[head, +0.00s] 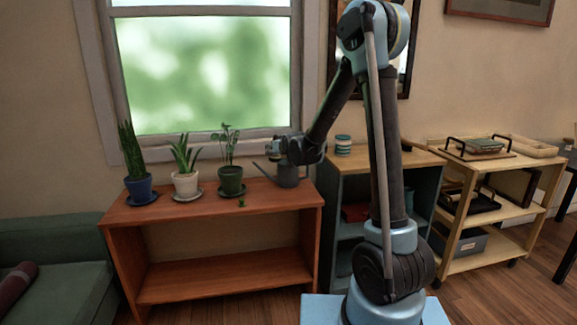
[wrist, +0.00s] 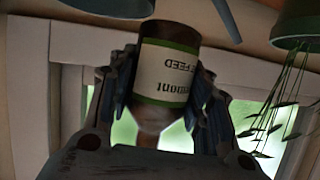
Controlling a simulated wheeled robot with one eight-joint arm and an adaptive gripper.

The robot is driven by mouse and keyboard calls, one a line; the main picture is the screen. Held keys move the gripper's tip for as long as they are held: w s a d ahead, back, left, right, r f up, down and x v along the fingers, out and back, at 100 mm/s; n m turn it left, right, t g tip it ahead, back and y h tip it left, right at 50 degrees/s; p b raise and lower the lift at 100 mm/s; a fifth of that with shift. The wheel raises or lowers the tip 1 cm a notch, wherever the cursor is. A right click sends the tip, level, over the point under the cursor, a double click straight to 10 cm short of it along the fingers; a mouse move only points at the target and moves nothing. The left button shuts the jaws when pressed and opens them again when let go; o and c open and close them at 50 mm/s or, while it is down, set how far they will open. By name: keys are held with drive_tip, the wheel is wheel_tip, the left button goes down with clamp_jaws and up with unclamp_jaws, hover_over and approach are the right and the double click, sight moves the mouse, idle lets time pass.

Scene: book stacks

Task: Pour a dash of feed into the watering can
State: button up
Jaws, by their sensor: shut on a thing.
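My gripper (head: 275,150) is shut on a brown feed bottle (wrist: 168,70) with a white, green-edged label. The wrist view is upside down, and the label's words read inverted in it, so the bottle looks roughly upright. The grey watering can (head: 288,178) stands at the right end of the orange-brown shelf unit (head: 215,205), its spout pointing left. My gripper is just above and beside the can and partly covers it. In the wrist view the can's spout (wrist: 227,20) shows behind the bottle. I cannot tell whether gripper and can touch.
Three potted plants stand left of the can: a blue pot (head: 139,188), a white pot (head: 186,185) and a green pot (head: 231,180). A small green item (head: 241,204) lies near the shelf's front. A striped jar (head: 343,144) stands on the cabinet to the right.

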drive_tip(key=shift+s+a+n+b, duration=0.1)
drive_tip(key=shift+n+b, duration=0.2)
drive_tip(key=shift+b, duration=0.15)
drive_tip(key=shift+r, duration=2.4)
